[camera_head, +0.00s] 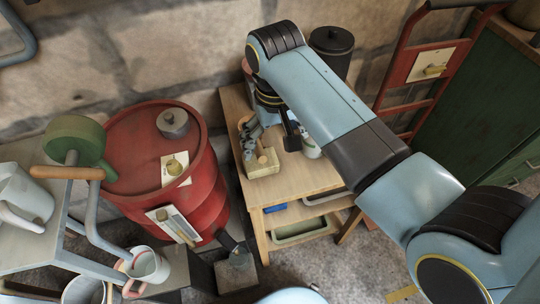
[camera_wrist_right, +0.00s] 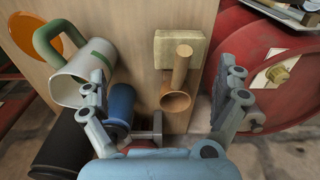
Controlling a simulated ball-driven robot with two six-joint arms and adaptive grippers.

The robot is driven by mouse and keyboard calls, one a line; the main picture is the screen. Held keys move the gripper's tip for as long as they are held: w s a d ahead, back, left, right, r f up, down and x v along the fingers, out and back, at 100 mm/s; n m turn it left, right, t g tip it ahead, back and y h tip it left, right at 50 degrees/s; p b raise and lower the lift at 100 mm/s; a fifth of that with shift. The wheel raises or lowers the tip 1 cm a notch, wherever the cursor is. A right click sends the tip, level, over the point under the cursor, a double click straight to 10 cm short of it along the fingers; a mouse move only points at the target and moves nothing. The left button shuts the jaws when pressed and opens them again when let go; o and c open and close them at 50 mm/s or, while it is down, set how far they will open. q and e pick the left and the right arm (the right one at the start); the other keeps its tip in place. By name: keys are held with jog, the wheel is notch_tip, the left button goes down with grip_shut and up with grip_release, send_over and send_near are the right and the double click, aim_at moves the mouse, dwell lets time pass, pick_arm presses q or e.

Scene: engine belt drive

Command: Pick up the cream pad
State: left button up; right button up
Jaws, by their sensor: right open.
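The cream pad (camera_head: 262,164) is a pale block near the front left edge of the small wooden table (camera_head: 305,176). In the right wrist view the cream pad (camera_wrist_right: 180,47) lies flat on the wood, ahead of the fingers. My right gripper (camera_head: 250,139) is over the table beside the pad. In its wrist view the right gripper (camera_wrist_right: 163,72) has its two fingers wide apart, with nothing held between them. My left gripper is not in view.
A white mug with a green handle (camera_wrist_right: 82,72), a blue cylinder (camera_wrist_right: 120,103) and an orange disc (camera_wrist_right: 35,33) crowd the left of the wrist view. A red barrel (camera_head: 205,180) stands left of the table. A dark canister (camera_head: 332,48) is behind.

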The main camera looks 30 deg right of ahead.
aim_at(262, 149)
jog(key=w, duration=0.1)
jog(key=w+a, duration=0.1)
jog(key=w, duration=0.1)
jog(key=shift+a+r+g, duration=0.2)
jog(key=shift+a+g, duration=0.1)
notch_tip(262, 149, down, 3)
jog(key=shift+a+r, duration=0.1)
jog(key=shift+r, duration=0.1)
notch_tip(262, 149, down, 2)
jog(key=shift+f+m+b, duration=0.15)
jog(key=shift+m+b, duration=0.15)
jog(key=shift+f, duration=0.6)
jog(key=f, duration=0.3)
jog(key=shift+a+f+b, duration=0.25)
jog(key=shift+f+b, duration=0.1)
jog(key=shift+f, duration=0.35)
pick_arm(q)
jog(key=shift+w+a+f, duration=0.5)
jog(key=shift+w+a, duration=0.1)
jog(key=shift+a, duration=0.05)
pick_arm(e)
jog(key=shift+c, duration=0.4)
